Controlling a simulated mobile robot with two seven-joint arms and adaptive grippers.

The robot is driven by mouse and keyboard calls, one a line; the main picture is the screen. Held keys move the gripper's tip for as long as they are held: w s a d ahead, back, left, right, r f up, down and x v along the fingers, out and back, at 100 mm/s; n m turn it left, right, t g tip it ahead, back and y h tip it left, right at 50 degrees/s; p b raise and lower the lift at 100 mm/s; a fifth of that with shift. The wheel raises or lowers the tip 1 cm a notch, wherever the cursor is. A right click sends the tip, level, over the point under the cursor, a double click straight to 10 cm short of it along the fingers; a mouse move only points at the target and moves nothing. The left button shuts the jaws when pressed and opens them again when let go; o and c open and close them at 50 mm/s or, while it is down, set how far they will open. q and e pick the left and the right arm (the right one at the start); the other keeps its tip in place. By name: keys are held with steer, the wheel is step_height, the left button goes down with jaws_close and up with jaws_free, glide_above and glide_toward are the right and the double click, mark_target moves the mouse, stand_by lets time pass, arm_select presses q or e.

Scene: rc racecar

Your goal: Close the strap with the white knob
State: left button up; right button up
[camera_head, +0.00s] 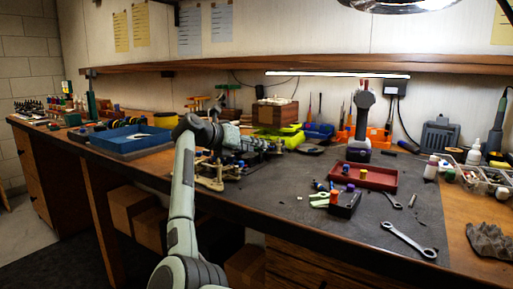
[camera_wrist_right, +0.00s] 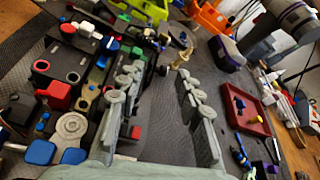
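The racecar (camera_head: 243,160) sits on the dark mat, partly hidden behind my right gripper (camera_head: 232,134). In the right wrist view the car's chassis (camera_wrist_right: 62,62) fills the left side, with black, red and blue parts and a round grey disc (camera_wrist_right: 72,126). My right gripper shows there too (camera_wrist_right: 158,76), its two fingers well apart with nothing held between them. One finger overlaps the car's edge; the other is over the mat. A small brass-coloured part (camera_wrist_right: 181,57) shows beyond the fingertips. I cannot make out the strap or clearly identify the white knob. My left gripper is not in view.
A red tray (camera_head: 368,177) lies to the right of the car, with a small dark box (camera_head: 345,205) in front of it. A wrench (camera_head: 408,240) lies near the front edge. A blue tray (camera_head: 130,138) is to the left.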

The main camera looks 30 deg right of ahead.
steer(key=v, duration=1)
steer(key=shift+a+r, duration=0.1)
steer(key=shift+a, duration=0.05)
steer(key=shift+c, duration=0.2)
